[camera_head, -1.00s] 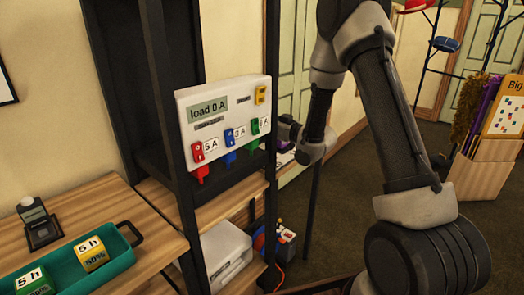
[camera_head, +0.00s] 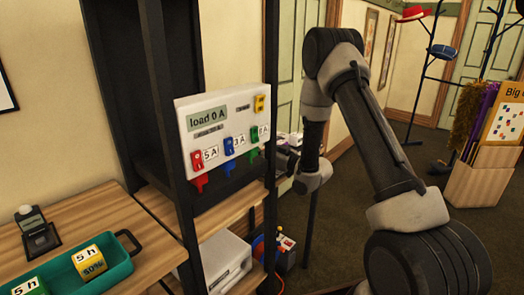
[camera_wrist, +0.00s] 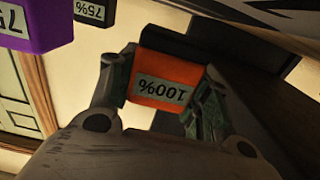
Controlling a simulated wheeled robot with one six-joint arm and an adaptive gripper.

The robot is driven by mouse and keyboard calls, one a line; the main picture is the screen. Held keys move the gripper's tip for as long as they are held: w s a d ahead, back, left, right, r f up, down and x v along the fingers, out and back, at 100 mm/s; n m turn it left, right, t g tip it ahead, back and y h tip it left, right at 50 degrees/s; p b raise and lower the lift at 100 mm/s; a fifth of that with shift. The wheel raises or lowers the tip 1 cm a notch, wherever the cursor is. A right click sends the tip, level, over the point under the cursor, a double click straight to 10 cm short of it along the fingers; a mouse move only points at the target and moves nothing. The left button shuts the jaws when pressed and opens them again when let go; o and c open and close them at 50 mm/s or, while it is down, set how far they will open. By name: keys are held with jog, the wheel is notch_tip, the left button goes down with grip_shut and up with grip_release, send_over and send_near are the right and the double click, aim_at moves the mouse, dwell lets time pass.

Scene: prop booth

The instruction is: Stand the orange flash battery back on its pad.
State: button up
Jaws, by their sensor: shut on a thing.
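The orange flash battery (camera_wrist: 166,70) shows in the wrist view with a dark end at the top and a "100%" label that reads upside down. My gripper (camera_wrist: 168,90) is shut on it, one finger on each side. In the head view my wrist reaches behind the shelf's right post, so the battery is hidden there.
The black shelf frame (camera_head: 172,120) carries a white load panel (camera_head: 222,115) with red, blue and green plugs. A teal tray (camera_head: 122,268) holds a yellow and a green block at lower left. A coat stand (camera_head: 424,90) and a prop crate (camera_head: 485,180) stand at right.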

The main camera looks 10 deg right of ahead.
jog(key=shift+f, duration=0.35)
jog(key=o, duration=1.4)
jog(key=shift+c, duration=0.2)
